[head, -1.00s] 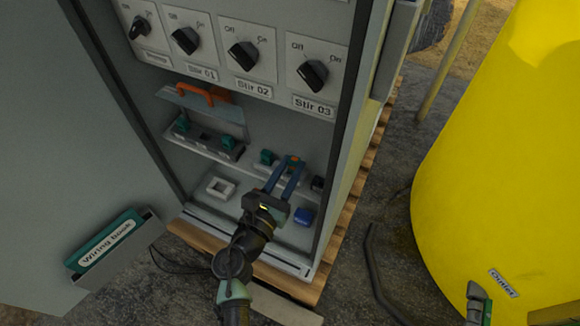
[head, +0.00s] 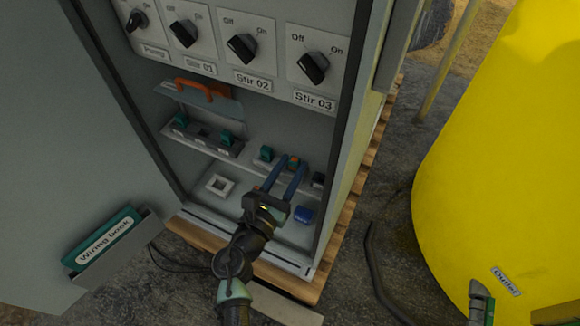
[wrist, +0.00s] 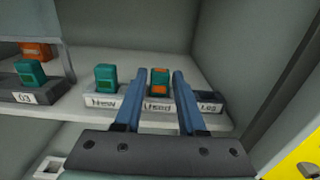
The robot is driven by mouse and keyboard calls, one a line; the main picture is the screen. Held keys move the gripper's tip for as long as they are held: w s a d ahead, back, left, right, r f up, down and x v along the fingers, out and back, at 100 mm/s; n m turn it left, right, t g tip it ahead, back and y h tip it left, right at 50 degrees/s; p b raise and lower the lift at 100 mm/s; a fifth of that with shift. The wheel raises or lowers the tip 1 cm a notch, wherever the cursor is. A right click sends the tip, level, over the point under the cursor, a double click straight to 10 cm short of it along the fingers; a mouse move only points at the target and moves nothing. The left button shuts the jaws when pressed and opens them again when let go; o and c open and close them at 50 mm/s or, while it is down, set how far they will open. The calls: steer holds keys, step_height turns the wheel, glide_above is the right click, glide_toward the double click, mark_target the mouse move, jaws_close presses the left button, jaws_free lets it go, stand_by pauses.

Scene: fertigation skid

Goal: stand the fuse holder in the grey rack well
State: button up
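My gripper (wrist: 160,76) is open, with one blue finger on each side of this holder and a small gap visible. Another teal holder (wrist: 106,77) stands in the section marked "New". The grey rack (head: 205,142) is to the left on the same shelf, with teal holders at both ends and a dark, empty-looking middle well (head: 202,132).
An orange-handled cover (head: 207,90) is raised behind the grey rack. A white square frame (head: 219,186) and a blue block (head: 303,214) lie on the cabinet floor. The cabinet's right wall (wrist: 245,60) is close to my gripper. Switches are above.

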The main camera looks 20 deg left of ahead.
steer(key=o, duration=0.3)
steer(key=s+p, duration=0.3)
steer(key=s, duration=1)
steer(key=shift+a+p, duration=0.25)
steer(key=shift+p, duration=0.15)
steer(key=shift+s, duration=0.1)
